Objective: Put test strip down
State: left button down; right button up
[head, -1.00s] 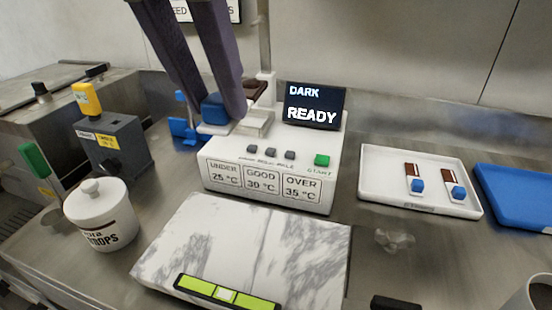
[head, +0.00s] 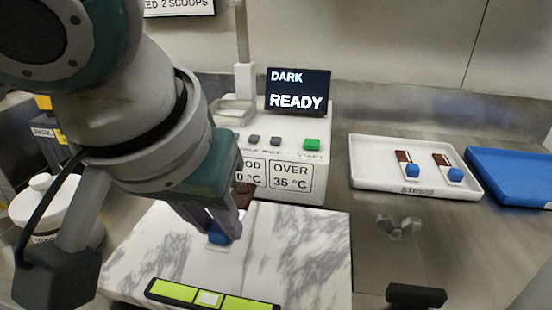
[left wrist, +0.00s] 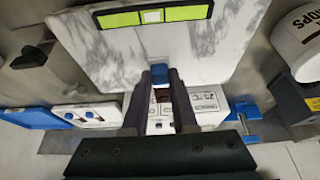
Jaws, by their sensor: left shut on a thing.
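My left gripper (head: 222,225) comes in from the left and is shut on a test strip by its blue grip (head: 218,236). The strip's brown end shows just behind the fingers. It is over the back part of the marble slab (head: 300,245); I cannot tell whether it touches the slab. In the left wrist view the blue grip (left wrist: 159,76) sits between the fingertips at the slab's edge. Two other strips, brown with blue grips (head: 412,170) (head: 454,174), lie in the white tray (head: 365,178). My right gripper is not in view.
The white tester (head: 290,178) with a screen (head: 298,92) reading DARK READY stands behind the slab. A green-yellow level (head: 210,298) lies at the slab's front. A blue tray (head: 510,172) is at right. A white pot (head: 40,205) is partly hidden by my arm.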

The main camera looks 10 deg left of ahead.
aim_at(217, 242)
pick_arm(q)
notch_tip(217, 242, down, 3)
jog(key=shift+f+b, duration=0.1)
jog(key=shift+b, duration=0.2)
jog(key=shift+f, duration=0.2)
jog(key=shift+f, duration=0.1)
jog(key=c, duration=0.7)
grip_release()
